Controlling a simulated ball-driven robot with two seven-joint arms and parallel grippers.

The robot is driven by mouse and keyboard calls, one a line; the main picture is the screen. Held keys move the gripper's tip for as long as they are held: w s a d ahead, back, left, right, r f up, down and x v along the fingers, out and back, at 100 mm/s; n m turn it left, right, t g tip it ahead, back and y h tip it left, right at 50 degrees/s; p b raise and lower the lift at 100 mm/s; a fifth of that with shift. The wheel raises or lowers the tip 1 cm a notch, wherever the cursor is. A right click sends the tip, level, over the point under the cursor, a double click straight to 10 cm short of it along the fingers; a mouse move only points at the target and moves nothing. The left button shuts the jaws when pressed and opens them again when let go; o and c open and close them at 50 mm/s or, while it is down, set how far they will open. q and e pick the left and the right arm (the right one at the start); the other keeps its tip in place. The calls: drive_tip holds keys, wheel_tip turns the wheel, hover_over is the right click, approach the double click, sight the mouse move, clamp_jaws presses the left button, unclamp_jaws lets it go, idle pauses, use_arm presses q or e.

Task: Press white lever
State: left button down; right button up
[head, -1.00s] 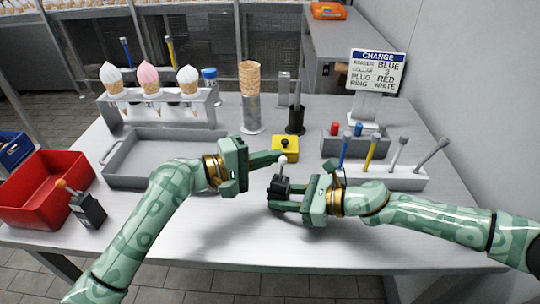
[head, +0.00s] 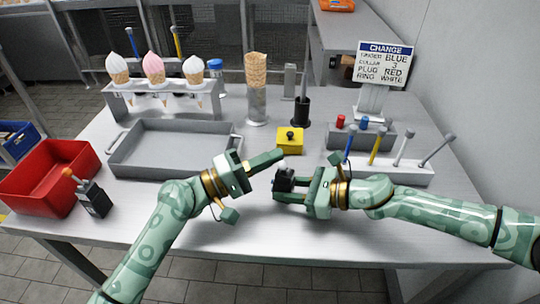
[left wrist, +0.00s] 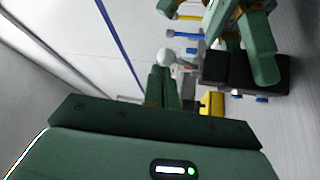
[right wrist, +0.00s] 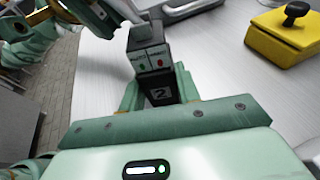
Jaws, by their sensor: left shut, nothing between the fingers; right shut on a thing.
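My right gripper (head: 283,186) is shut on a small black box (head: 284,180) and holds it above the table near the front middle. The box also shows in the right wrist view (right wrist: 152,58), with a labelled face and a "2" below. The box's white-knobbed lever (left wrist: 165,57) shows in the left wrist view; in the head view it is hidden, apparently behind my left fingers. My left gripper (head: 281,155) is shut and empty, its fingertips just above the box. In the left wrist view its tips are close to the white knob; I cannot tell whether they touch.
Another black box with an orange-knobbed lever (head: 93,198) stands by the red bin (head: 50,180). A grey tray (head: 170,165), yellow block (head: 290,141), lever rack (head: 405,172), cone holder (head: 257,105) and sign (head: 384,65) stand behind. The front table edge is clear.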

use_arm(q)
drive_tip(key=a+f, duration=0.2)
drive_tip(key=a, duration=0.7)
drive_tip(key=shift+a, duration=0.15)
drive_tip(key=shift+s+f, duration=0.1)
use_arm(e)
drive_tip(key=o, duration=0.8)
drive_tip(key=shift+o, duration=0.2)
